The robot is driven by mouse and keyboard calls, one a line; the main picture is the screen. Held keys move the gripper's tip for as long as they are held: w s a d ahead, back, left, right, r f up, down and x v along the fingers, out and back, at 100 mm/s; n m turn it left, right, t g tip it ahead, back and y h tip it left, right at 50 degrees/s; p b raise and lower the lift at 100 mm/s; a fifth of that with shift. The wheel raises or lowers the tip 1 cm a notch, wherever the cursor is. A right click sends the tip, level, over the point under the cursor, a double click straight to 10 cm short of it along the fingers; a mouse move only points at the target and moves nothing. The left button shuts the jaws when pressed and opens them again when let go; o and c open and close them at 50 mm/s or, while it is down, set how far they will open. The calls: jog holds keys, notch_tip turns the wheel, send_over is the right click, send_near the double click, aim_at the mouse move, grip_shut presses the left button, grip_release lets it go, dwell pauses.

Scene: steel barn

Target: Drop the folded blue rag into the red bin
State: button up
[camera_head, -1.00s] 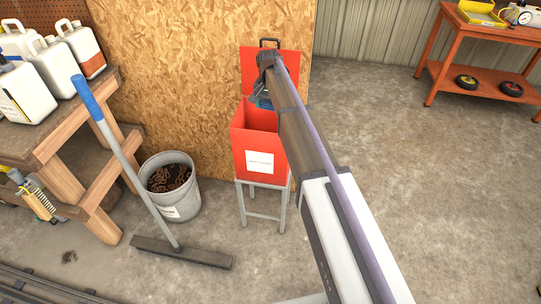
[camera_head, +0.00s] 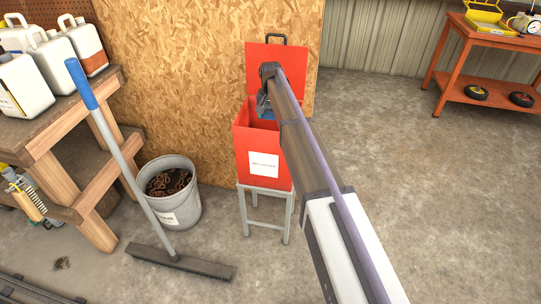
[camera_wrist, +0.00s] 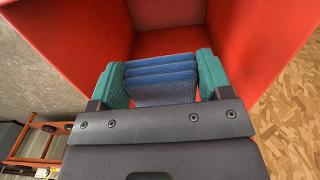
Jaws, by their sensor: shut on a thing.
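The red bin (camera_head: 246,150) stands on a grey metal stand, with its lid (camera_head: 293,54) raised at the back and a white label on its front. My gripper (camera_head: 264,108) is at the bin's open top, partly hidden by my own arm. In the wrist view my gripper (camera_wrist: 161,80) has green finger pads shut on the folded blue rag (camera_wrist: 160,78), which shows several stacked layers. The red inner walls of the bin surround the rag in that view. The bin's floor is partly hidden behind the rag and gripper.
A grey bucket (camera_head: 190,208) of rusty chain stands left of the bin. A broom (camera_head: 125,165) leans on the wooden bench (camera_head: 50,135) with white jugs. An OSB panel (camera_head: 180,80) is behind the bin. An orange cart (camera_head: 452,68) stands at the far right; the floor between is clear.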

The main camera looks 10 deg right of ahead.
jog(key=o, duration=0.9)
jog(key=shift+o, duration=0.2)
jog(key=shift+r, duration=0.15)
notch_tip(320, 180, up, 11)
jog(key=p, duration=1.1)
jog(key=shift+f, duration=0.2)
jog(key=s+d+n, duration=0.1)
jog(key=s+n, duration=0.3)
jog(key=s, duration=3.6)
jog(key=shift+d, duration=0.25)
